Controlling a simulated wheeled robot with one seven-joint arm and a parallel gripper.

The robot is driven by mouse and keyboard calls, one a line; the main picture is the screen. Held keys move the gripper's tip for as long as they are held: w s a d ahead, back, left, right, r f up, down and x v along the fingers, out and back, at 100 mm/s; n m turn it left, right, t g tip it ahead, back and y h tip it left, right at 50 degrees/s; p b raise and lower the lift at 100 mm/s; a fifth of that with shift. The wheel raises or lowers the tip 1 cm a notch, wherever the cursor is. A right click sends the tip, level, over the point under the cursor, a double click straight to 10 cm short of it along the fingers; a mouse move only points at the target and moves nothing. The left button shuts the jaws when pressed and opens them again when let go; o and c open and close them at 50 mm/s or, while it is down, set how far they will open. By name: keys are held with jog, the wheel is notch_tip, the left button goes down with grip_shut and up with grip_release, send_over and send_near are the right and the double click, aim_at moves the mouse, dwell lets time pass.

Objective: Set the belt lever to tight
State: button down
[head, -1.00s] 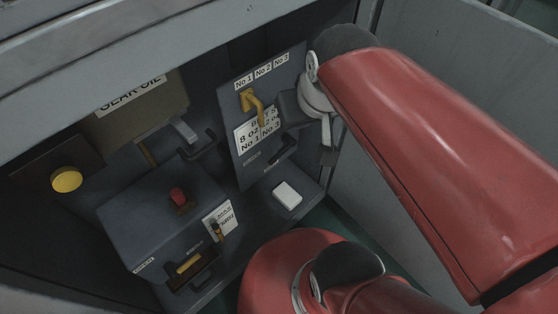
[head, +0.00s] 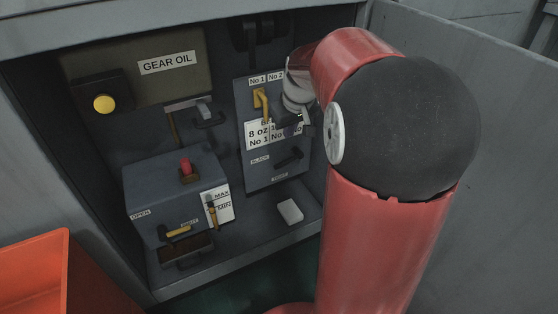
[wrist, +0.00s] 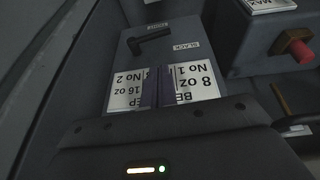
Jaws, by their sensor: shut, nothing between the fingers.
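The dark panel (head: 246,140) inside the cabinet carries a small black lever (head: 290,158), low on its right side. A label reading SLACK (head: 260,160) is to its left and another small label (head: 280,176), hard to read, is below it. In the wrist view, upside down, the black lever (wrist: 152,38) lies beyond my fingertips with the SLACK label (wrist: 186,46) beside it. My gripper (wrist: 157,88) is shut and empty in front of the white placard (wrist: 203,82), apart from the lever. In the head view my gripper (head: 290,128) is partly hidden by my wrist.
A yellow lever (head: 262,102) is higher on the panel, close to my wrist. A dark box (head: 160,180) with a red knob (head: 186,167) stands to the left. A white block (head: 290,211) lies on the cabinet floor. The grey cabinet wall (head: 480,130) is at right.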

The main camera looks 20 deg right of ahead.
aim_at(283, 162)
jog(key=b+x, duration=0.1)
jog(key=x, duration=0.8)
jog(key=b+x, duration=0.1)
jog(key=x, duration=0.4)
jog(key=shift+s+d+b, duration=0.25)
jog(key=shift+d+b, duration=0.05)
jog(key=shift+b, duration=0.05)
